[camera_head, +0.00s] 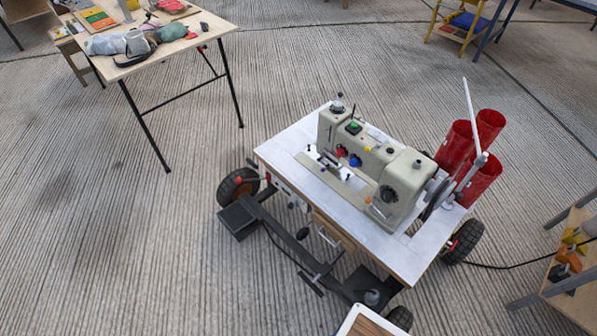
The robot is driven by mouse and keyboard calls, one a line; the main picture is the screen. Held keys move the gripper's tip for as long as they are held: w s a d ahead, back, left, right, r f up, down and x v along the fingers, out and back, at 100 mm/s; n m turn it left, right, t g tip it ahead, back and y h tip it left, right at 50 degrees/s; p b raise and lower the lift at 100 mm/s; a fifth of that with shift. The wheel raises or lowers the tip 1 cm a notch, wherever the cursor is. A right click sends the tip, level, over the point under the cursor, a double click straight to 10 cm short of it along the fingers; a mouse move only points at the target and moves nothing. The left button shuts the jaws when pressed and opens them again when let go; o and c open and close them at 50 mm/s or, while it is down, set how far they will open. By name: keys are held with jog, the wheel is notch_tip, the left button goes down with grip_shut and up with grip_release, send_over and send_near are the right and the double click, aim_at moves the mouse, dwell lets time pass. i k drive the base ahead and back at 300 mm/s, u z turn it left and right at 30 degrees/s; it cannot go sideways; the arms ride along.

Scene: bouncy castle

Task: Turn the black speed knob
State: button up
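A beige sewing machine (348,155) stands on a white-topped wheeled table (290,150) right of centre. A round black knob (389,194) sits on the front face of its right-hand column; it is the clearest match for the speed knob, but any markings are too small to read. A red knob (340,152) and a blue knob (355,160) are further left on the machine, with a green button (354,126) on top. My gripper is not in view.
Red cylinders (473,150) stand behind the machine's right end. A pedal bar (290,238) and wheels (238,187) are below the front. A cluttered table (175,48) is upper left, a shelf (570,255) at right. Ribbed floor on the left is clear.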

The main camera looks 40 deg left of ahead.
aim_at(290, 206)
jog(key=z, duration=0.05)
jog(key=k, duration=0.5)
jog(key=z, duration=2.35)
jog(key=k, duration=1.15)
jog(key=u, duration=2.25)
jog(key=i, duration=0.25)
jog(key=z, duration=0.1)
